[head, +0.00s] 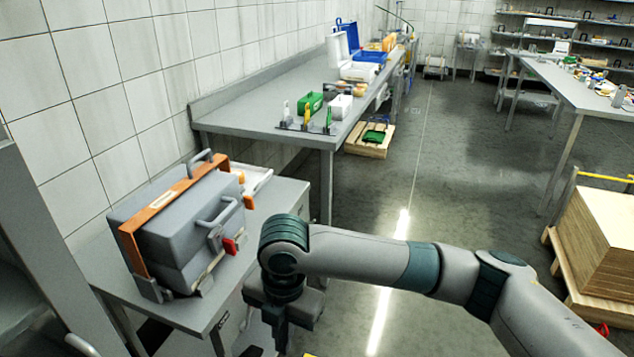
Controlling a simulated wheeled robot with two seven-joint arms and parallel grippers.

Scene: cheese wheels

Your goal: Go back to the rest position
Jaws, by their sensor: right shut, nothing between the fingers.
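My right arm comes in from the lower right and bends down at the wrist. My right gripper (281,336) hangs in front of the small grey table's right edge, near the bottom of the head view. It points down, is shut and holds nothing. My left gripper is not in view.
A grey case with an orange band (176,229) stands on the small grey table (100,259) at left. A long workbench (240,108) with boxes and tools runs along the tiled wall. Stacked boards (597,235) lie on a pallet at right. The floor (470,170) between is clear.

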